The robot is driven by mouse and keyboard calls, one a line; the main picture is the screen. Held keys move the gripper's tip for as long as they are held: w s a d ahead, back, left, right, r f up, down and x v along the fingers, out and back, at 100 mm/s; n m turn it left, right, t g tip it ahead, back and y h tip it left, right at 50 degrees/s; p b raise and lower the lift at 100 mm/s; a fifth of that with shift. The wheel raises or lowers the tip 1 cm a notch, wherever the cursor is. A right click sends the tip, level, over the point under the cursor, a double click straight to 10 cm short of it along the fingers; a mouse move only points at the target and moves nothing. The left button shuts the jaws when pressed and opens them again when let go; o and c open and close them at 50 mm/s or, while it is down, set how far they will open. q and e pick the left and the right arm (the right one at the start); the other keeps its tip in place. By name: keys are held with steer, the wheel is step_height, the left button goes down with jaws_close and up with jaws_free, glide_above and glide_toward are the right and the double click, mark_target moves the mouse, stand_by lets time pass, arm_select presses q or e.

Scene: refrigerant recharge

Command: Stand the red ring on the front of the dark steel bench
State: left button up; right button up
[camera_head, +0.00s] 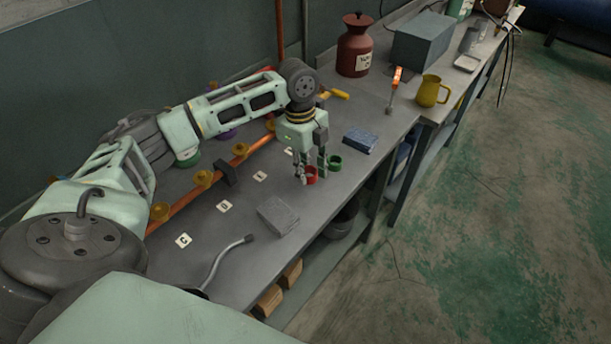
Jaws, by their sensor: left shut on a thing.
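The red ring (310,175) is between the fingers of my left gripper (312,173), at the front part of the dark steel bench (262,186). My left gripper points down and is shut on the red ring. The fingers hide part of the ring, and I cannot tell whether it touches the bench top. A green ring (335,162) stands on the bench just right of the gripper. My right gripper does not show.
A blue block (359,140) lies right of the green ring. A grey block (278,215) and a bent metal tube (228,260) lie nearer. A copper pipe (240,150) with brass fittings runs along the back. Lettered labels, including one marked C (184,240), lie on the bench.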

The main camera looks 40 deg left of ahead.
mark_target(307, 189)
arm_select(q)
steer(key=shift+a+f, duration=0.2)
steer(key=shift+a, duration=0.05)
steer(key=shift+f, duration=0.35)
step_height(307, 189, down, 2)
steer(key=shift+f+p, duration=0.2)
steer(key=shift+p, duration=0.3)
steer(key=shift+w+f, duration=0.1)
steer(key=shift+f, duration=0.35)
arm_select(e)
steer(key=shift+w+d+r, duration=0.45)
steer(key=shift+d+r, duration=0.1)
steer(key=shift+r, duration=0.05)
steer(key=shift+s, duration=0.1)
arm_select(q)
steer(key=o, duration=0.8)
steer(key=shift+f, duration=0.1)
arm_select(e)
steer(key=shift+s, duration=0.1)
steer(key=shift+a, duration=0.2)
